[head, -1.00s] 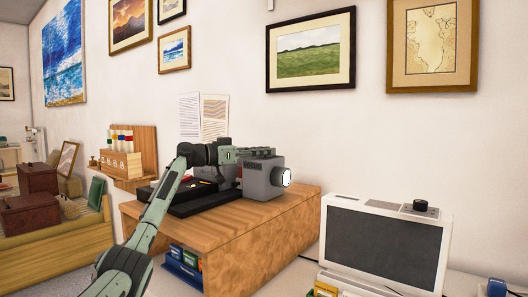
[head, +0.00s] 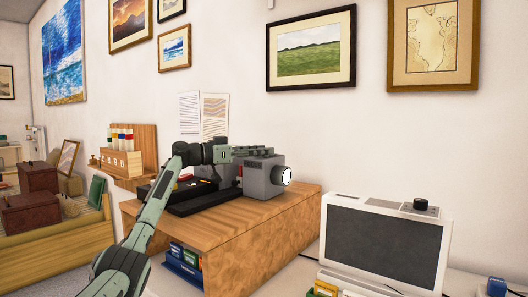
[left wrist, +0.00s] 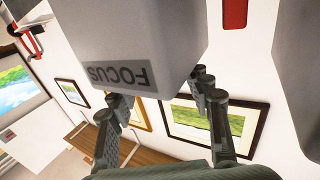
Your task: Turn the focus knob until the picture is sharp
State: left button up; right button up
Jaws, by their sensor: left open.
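A grey projector (head: 262,176) with a bright round lens (head: 287,176) sits on the wooden cabinet. My left gripper (head: 262,151) is at its upper left side, with its fingers pointing right. In the left wrist view, an upside-down "FOCUS" label (left wrist: 117,76) shows on a grey box close in front of the camera. My left gripper (left wrist: 160,98) is open there, its fingers apart at the box's lower edge. I cannot make out the focus knob. A landscape picture (left wrist: 27,88) shows at the far left of the wrist view; I cannot tell whether it is the projected one.
The wooden cabinet (head: 255,235) has a black tray (head: 190,200) on top. A white unit (head: 385,245) with a dark screen and a black knob (head: 420,204) stands at right. A wooden rack (head: 122,160) is behind my left arm. Framed prints hang on the wall.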

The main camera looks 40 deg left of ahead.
pick_arm(q)
jog(key=v, duration=0.6)
jog(key=shift+s, duration=0.15)
dwell(0.3)
